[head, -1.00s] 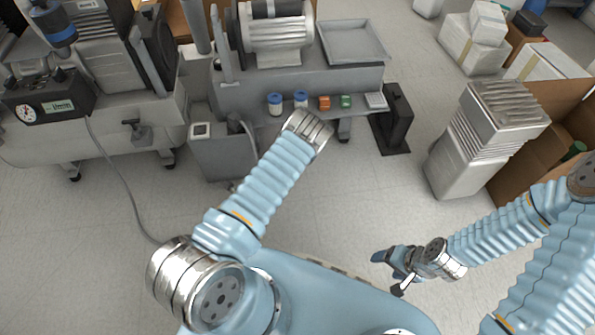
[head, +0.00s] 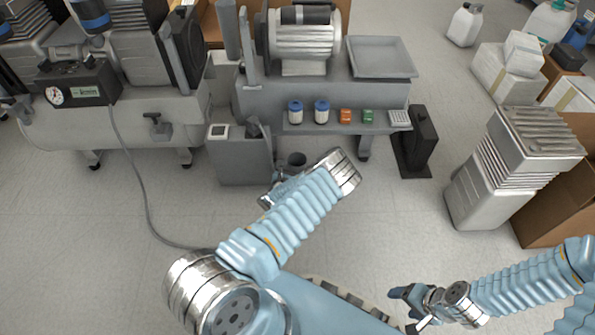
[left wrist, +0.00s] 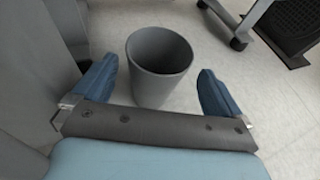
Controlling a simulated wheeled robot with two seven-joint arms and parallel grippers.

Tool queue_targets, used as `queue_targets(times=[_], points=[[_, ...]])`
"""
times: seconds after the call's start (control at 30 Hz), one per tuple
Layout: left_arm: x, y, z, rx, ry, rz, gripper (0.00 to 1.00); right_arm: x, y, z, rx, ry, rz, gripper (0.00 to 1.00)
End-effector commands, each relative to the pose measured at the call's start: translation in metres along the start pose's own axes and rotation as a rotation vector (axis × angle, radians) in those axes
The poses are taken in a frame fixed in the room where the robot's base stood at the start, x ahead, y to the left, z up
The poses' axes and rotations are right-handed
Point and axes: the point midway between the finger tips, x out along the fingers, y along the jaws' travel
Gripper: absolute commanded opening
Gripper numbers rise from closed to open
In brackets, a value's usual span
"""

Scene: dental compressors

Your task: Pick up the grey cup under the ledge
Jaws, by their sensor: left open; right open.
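The grey cup (head: 297,159) stands upright on the floor under the ledge (head: 320,125), partly hidden by my left arm in the head view. In the left wrist view, the cup (left wrist: 158,62) is open at the top and appears between the two blue fingers of my left gripper (left wrist: 157,82), slightly beyond their tips. The fingers are spread wide and do not appear to touch it. In the head view my left gripper (head: 276,184) is just in front of the cup, partly hidden by its arm. My right gripper (head: 408,300) is open and empty over the floor at lower right.
A grey box-like unit (head: 240,155) stands close to the left of the cup. Blue-capped jars (head: 295,112) and small coloured boxes (head: 345,116) sit on the ledge. A caster (head: 364,150) and a black stand (head: 416,140) are to the right.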

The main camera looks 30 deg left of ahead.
Motion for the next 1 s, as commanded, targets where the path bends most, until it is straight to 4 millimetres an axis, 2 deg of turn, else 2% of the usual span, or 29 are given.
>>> queue_targets(times=[0.1,0.2,0.47,0.57,0.83,1.0], points=[[0.021,0.004,-0.002,-0.002,-0.002,0.000,1.00,0.008,0.003,0.000,0.000,0.002,0.000,0.71],[0.032,0.004,-0.001,-0.002,-0.001,0.000,1.00,0.010,0.004,0.000,0.001,0.002,0.000,0.71],[0.036,0.003,0.000,-0.001,0.000,0.001,1.00,0.010,0.004,0.000,0.001,0.003,0.000,0.71],[0.036,0.003,0.000,-0.001,0.000,0.001,0.88,0.010,0.004,0.000,0.001,0.003,0.000,0.71],[0.035,0.003,0.000,-0.001,0.000,0.000,0.46,0.010,0.004,0.000,0.001,0.002,0.000,0.71],[0.035,0.003,0.000,-0.001,0.000,0.000,0.46,0.010,0.004,0.000,0.001,0.002,0.000,0.71]])
